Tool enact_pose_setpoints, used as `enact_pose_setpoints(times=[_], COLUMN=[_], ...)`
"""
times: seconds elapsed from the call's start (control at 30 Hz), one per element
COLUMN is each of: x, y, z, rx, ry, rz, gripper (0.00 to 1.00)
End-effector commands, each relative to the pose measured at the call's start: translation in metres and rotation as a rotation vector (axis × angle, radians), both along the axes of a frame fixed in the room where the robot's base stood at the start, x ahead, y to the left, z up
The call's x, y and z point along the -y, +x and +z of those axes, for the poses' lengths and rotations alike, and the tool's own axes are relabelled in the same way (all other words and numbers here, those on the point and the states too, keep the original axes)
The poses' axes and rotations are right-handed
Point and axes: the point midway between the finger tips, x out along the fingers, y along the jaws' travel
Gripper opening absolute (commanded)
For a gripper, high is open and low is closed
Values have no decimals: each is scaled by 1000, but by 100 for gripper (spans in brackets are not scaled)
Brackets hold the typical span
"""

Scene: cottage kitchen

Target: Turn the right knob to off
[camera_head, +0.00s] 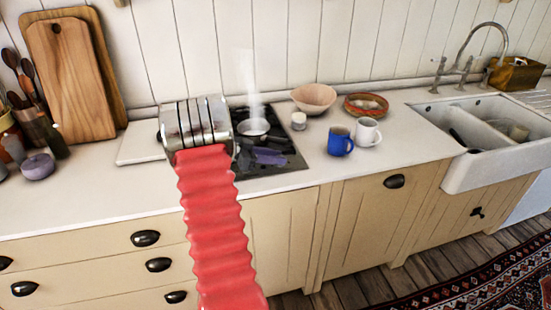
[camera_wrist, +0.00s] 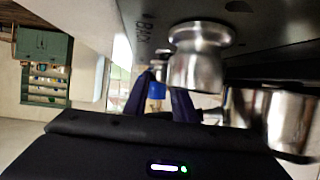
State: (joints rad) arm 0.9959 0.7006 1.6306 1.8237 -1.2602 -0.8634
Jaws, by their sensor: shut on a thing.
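The black hob (camera_head: 285,165) is set into the white worktop. My gripper (camera_head: 268,156) is low over its front right part, with dark blue fingers. In the wrist view my gripper (camera_wrist: 165,100) has its fingers close together, shut on a knob; it appears to be the right knob, mostly hidden by the fingers and a nearer knob. A large silver knob (camera_wrist: 197,65) on the black panel is nearer the camera and overlaps one finger. The held knob's setting cannot be read.
A steaming pan (camera_head: 252,128) stands on the hob. A blue mug (camera_head: 340,141) and a white mug (camera_head: 367,131) stand to its right. A small candle-like jar (camera_head: 298,120), a bowl (camera_head: 313,97) and a basket (camera_head: 366,105) are behind. Worktop near the sink (camera_head: 470,170) is clear.

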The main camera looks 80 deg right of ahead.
Motion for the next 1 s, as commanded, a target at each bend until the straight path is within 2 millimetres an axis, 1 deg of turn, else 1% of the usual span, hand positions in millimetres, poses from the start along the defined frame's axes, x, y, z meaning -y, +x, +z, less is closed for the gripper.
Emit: enact_pose_setpoints(times=[0.03,0.3,0.77,0.8,1.0], x=[1,2,2,2,2], y=[2,3,2,2,2], z=[0,0,1,1,1], rx=[2,1,1,1,0], ry=[-1,0,-3,-3,-2], rz=[-20,-101,-116,-116,-116], gripper=[2,2,2,26,40])
